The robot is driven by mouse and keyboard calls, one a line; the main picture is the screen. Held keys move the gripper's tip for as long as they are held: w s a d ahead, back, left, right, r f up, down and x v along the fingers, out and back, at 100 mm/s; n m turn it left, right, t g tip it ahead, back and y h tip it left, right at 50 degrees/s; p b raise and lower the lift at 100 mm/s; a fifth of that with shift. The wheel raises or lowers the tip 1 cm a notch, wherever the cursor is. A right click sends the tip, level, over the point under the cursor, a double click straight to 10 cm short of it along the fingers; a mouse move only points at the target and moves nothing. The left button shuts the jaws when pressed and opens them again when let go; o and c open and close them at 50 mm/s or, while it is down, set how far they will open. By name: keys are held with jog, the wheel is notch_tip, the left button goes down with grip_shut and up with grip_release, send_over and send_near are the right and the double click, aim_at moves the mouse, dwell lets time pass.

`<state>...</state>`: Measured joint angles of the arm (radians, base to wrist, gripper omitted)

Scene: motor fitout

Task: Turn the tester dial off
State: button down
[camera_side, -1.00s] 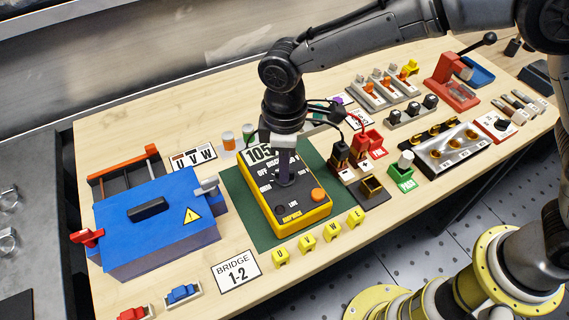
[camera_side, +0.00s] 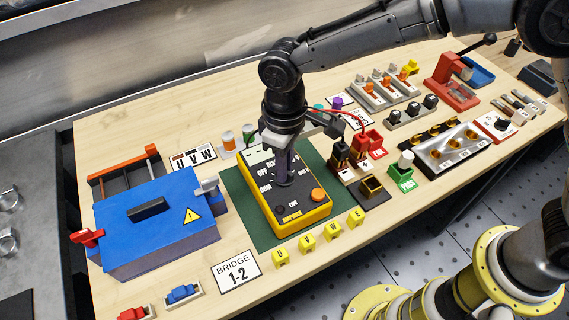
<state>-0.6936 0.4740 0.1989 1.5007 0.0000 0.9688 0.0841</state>
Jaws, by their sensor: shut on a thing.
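The tester (camera_side: 308,213) is a yellow box with a dark face, lying on a green mat (camera_side: 257,236) in the middle of the bench. Its face carries an orange button (camera_side: 318,195), printed labels and, at the top, a pale display that my gripper partly covers. My gripper (camera_side: 284,182) points down over the middle of the tester's face, shut on the tester dial. The fingers hide most of the dial, so I cannot tell which label it points at.
A blue box (camera_side: 160,240) with a warning triangle stands left of the mat. Red and black terminals (camera_side: 357,155) and a green PASS block (camera_side: 405,182) stand to the right. Yellow lettered clips (camera_side: 307,245) line the mat's front edge.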

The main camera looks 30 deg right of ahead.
jog(key=shift+r, duration=0.1)
jog(key=c, duration=0.9)
grip_release()
notch_tip(320, 180, up, 14)
